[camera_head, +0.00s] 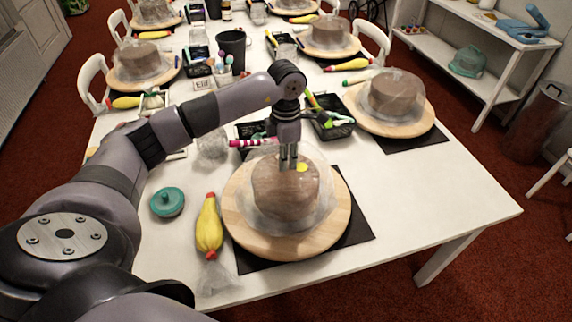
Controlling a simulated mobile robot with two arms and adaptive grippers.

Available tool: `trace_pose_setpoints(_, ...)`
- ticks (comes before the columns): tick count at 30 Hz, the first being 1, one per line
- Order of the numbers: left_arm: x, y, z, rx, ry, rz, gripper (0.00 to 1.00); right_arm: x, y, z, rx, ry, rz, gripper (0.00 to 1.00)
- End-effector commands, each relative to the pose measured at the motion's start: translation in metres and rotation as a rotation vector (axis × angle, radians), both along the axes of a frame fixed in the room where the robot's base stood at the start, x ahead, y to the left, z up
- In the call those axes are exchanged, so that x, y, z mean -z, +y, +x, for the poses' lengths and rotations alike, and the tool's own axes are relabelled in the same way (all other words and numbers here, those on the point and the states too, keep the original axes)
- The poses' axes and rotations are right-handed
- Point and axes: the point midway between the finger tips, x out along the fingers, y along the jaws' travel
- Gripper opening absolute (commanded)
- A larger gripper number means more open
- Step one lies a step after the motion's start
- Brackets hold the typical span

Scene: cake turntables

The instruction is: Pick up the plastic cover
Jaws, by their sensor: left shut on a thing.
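The clear plastic cover (322,210) lies draped over a brown cake (282,205) on a round wooden turntable (255,245) at the near end of the table. My left gripper (288,165) points straight down at the top of that cake and is shut on the plastic cover. The fingertips are at the cake's top, and the thin film between them is hard to make out. A small yellow spot shows on top, just right of the fingertips. The cover still surrounds the cake's sides. My right gripper is not in the view.
A yellow piping bag (209,228) and a teal lid (167,202) lie left of the turntable. A black tray of tools (332,128) stands behind. Another covered cake (395,95) is at the right. The table's front right corner is clear.

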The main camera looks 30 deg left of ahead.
Motion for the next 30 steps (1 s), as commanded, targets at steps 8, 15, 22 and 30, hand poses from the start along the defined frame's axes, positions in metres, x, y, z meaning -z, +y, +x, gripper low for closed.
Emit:
trace_pose_setpoints(8,-0.075,0.0,0.002,0.001,-0.011,0.0,0.0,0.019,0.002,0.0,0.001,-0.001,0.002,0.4)
trace_pose_setpoints(15,-0.142,0.001,0.001,0.0,-0.006,0.003,0.0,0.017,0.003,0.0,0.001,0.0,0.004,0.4)
trace_pose_setpoints(22,-0.169,0.0,0.0,-0.001,-0.003,0.0,0.0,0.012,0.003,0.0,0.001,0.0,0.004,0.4)
trace_pose_setpoints(30,-0.195,0.0,0.0,-0.001,-0.001,0.0,0.0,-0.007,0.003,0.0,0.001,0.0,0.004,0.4)
